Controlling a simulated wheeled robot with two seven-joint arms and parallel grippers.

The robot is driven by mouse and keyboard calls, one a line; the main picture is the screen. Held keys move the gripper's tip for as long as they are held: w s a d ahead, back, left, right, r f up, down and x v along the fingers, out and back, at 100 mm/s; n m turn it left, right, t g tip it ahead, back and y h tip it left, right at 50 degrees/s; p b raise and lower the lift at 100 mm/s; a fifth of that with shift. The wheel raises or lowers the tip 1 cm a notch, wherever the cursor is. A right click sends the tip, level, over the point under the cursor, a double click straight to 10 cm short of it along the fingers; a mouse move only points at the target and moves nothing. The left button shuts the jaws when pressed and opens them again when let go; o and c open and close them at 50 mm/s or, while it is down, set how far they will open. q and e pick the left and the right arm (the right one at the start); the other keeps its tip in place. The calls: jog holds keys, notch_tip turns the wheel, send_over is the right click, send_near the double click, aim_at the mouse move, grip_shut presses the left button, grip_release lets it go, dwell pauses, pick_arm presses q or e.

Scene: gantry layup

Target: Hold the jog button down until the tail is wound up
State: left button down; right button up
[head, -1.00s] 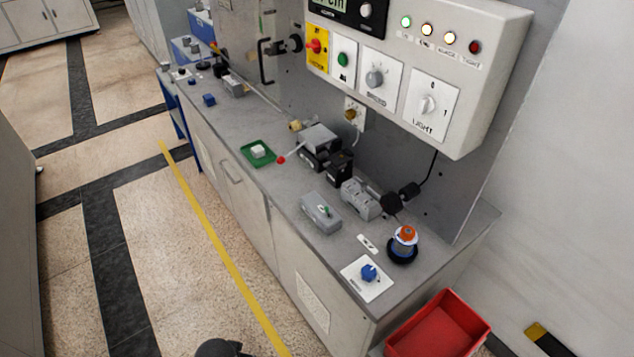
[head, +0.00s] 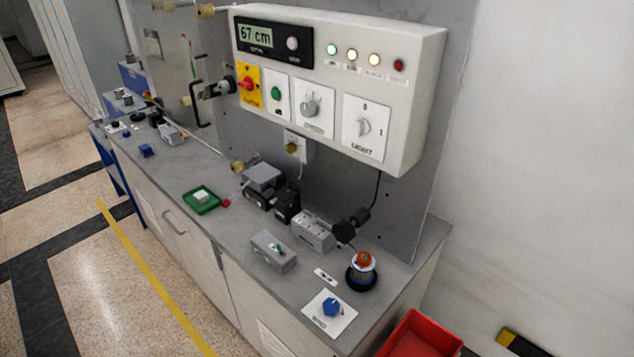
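In the head view, a green push button (head: 276,93) sits on a white plate on the wall-mounted control box (head: 408,110). It looks like the jog button, but its label is too small to read surely. Nothing touches it. The display (head: 257,37) above reads "67 cm". A thin pale wire runs along the back of the bench; I cannot tell whether it is the tail. Neither of my grippers is in view.
A yellow plate with a red knob (head: 247,84) is left of the green button; a grey dial (head: 310,108) and a light switch (head: 363,127) are right. A black crank handle (head: 203,105) juts out at left. The bench (head: 228,225) holds several small devices. A red bin (head: 420,338) stands below.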

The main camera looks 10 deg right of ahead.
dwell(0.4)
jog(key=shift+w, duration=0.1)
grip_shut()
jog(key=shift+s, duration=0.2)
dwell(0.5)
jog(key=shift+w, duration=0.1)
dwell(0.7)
